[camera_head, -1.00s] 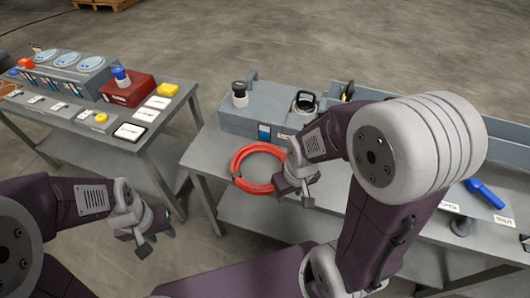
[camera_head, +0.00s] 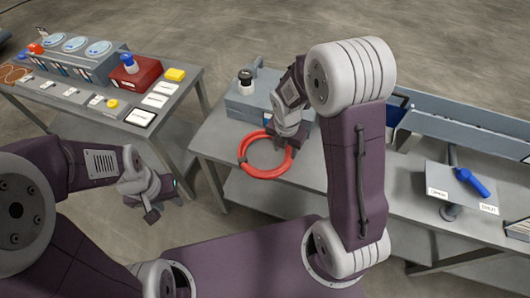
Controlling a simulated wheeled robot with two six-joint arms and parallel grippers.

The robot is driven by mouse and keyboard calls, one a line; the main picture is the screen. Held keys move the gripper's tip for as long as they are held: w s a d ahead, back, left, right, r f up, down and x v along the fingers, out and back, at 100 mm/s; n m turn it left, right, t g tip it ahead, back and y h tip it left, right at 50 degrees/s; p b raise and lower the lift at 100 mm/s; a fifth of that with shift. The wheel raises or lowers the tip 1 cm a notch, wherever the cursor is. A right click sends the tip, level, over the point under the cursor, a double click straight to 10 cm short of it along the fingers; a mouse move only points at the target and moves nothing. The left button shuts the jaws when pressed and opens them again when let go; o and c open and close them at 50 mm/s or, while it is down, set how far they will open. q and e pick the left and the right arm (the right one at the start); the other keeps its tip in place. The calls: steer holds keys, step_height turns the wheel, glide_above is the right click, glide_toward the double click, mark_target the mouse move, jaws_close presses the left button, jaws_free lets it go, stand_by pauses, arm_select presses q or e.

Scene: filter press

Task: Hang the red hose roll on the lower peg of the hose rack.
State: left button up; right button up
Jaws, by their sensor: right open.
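The red hose roll (camera_head: 264,174) lies flat as a ring near the left end of the right-hand grey table, with a dark band on its left side. My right gripper (camera_head: 284,143) points down at the ring's far right side. Its jaws are open, and its fingers cover part of the hose there; I cannot tell whether they touch it. My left gripper (camera_head: 146,200) hangs empty in front of the gap between the tables, and its jaw opening is unclear. I cannot make out the hose rack or its lower peg in this view.
Behind the hose stands a grey-blue box (camera_head: 241,107) with a black knob. A blue-handled valve (camera_head: 470,181) on a plate stands to the right. The left table (camera_head: 62,112) carries gauges, a red box (camera_head: 135,76) and labels. Bare tabletop lies left of the hose.

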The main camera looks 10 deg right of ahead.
mark_target(287, 161)
steer(key=f, duration=0.3)
steer(key=shift+d+f+b, duration=0.2)
steer(key=shift+f+b, duration=0.2)
steer(key=shift+w+f, duration=0.1)
steer(key=f, duration=0.1)
steer(key=f+b, duration=0.1)
steer(key=f, duration=0.3)
steer(key=shift+d, duration=0.35)
jaws_close()
steer(key=shift+r, duration=0.1)
stand_by(0.5)
